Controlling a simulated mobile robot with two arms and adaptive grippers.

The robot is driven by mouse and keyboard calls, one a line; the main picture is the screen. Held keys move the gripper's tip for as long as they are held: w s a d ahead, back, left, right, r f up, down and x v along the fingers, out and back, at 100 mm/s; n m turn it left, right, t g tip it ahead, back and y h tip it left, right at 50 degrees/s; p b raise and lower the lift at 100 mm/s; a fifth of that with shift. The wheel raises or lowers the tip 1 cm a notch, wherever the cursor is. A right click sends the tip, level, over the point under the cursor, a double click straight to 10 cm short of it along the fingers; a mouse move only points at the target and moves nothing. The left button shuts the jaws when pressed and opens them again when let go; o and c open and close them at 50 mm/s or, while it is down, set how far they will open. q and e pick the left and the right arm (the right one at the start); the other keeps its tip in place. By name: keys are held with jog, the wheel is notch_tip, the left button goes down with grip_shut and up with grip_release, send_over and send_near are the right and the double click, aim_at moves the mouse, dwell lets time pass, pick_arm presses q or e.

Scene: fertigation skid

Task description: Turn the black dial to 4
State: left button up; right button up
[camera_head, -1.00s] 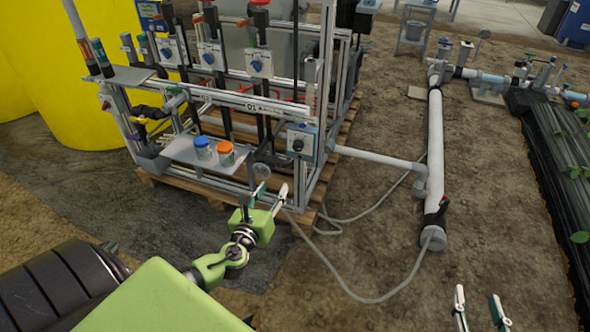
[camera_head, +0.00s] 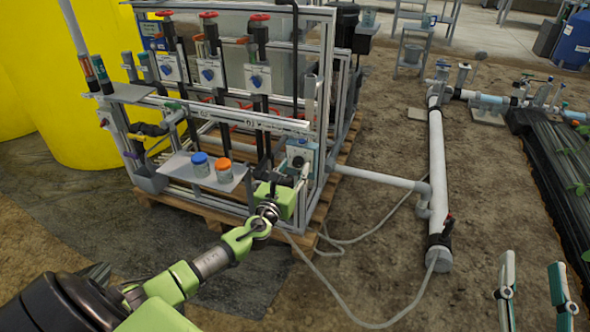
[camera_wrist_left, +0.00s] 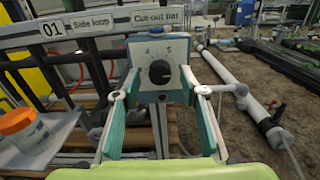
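The black dial (camera_wrist_left: 159,72) sits on a grey-white box face (camera_wrist_left: 142,84) with the printed numbers 4 and 5 above it; its pointer is too small to read surely. In the head view the dial's box (camera_head: 299,149) is on the front right corner of the skid frame. My left gripper (camera_head: 290,173) is just in front of and below the box. In the left wrist view its green fingers (camera_wrist_left: 159,80) are spread wide, one on each side of the dial, with nothing between them. My right gripper (camera_head: 532,262) is open and empty at the lower right.
A rail (camera_wrist_left: 92,25) labelled "01 Side loop" and "Cut-out bar" runs above the box's left. A shelf (camera_head: 178,166) holds a blue-lidded jar (camera_head: 200,165) and an orange-lidded jar (camera_head: 223,171). A grey pipe (camera_head: 375,178) leaves the skid rightward; a hose lies on the soil.

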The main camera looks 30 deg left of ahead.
pick_arm(q)
jog(key=shift+w+a, duration=0.15)
jog(key=shift+w, duration=0.5)
jog(key=c, duration=1.1)
pick_arm(e)
jog(key=shift+s+r+t+y, duration=0.3)
jog(key=shift+r+t, duration=0.1)
jog(key=shift+r, duration=0.45)
